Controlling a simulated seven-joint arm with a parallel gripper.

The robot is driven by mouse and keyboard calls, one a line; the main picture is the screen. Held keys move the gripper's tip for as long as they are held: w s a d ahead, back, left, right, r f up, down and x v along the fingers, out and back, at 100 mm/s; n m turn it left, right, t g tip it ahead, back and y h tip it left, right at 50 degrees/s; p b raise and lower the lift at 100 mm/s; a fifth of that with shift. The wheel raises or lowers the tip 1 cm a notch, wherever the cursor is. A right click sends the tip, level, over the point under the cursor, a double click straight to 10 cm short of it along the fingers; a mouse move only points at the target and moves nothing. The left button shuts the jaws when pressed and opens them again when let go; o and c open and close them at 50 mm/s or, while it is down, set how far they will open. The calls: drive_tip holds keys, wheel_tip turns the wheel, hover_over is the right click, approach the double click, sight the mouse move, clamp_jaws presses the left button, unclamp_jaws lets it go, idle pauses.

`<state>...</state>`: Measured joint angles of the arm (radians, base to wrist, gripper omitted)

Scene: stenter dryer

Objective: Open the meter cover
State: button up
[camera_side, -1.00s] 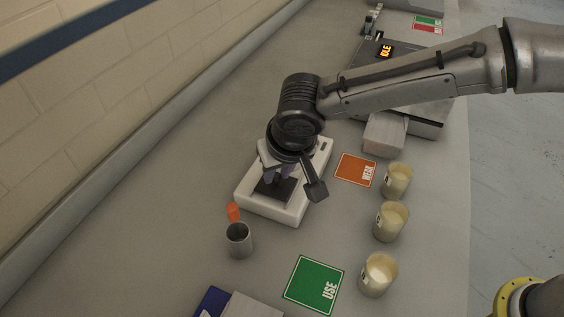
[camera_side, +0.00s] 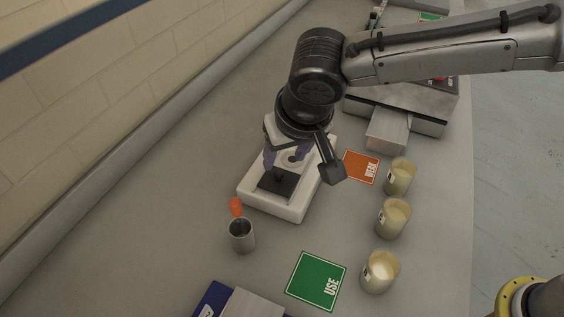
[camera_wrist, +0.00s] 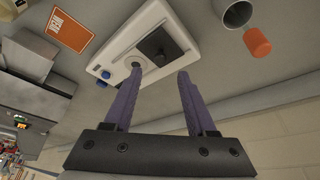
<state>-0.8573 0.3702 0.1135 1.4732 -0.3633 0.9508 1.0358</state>
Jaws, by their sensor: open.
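The white meter (camera_side: 262,207) stands on the bench below my gripper. Its dark square cover (camera_side: 278,181) lies on the upper face. In the wrist view the meter (camera_wrist: 122,48) shows the dark cover (camera_wrist: 165,44) and, beside it, a round grey spot (camera_wrist: 139,61) partly behind a fingertip. Whether the cover is lifted at all is hard to tell. My gripper (camera_side: 284,159) is above the meter, fingers apart and empty. In the wrist view the gripper (camera_wrist: 160,72) has its fingertips on either side of the area just short of the cover.
A metal cup (camera_side: 241,236) and an orange cap (camera_side: 236,206) stand near the meter. Several candle-like beakers (camera_side: 379,272) line the right side. A green USE card (camera_side: 316,281) and an orange WEAK card (camera_side: 361,167) lie flat. A grey machine (camera_side: 415,108) stands behind.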

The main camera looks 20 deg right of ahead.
drive_tip(key=v, duration=0.8)
drive_tip(key=w+d+r+m, duration=0.25)
drive_tip(key=d+r, duration=0.25)
drive_tip(key=d, duration=0.4)
drive_tip(key=s+d+r+m+t, duration=0.1)
drive_tip(key=d+r, duration=0.1)
drive_tip(key=d, duration=0.5)
drive_tip(key=s+d+r+m, duration=0.1)
drive_tip(key=s+d+r, duration=0.1)
drive_tip(key=d, duration=0.6)
drive_tip(key=s+d+f, duration=0.4)
drive_tip(key=s+d, duration=0.7)
drive_tip(key=s, duration=0.1)
drive_tip(key=s+f+n, duration=0.4)
drive_tip(key=s+f, duration=0.2)
drive_tip(key=f, duration=0.3)
drive_tip(key=shift+s+a, duration=0.2)
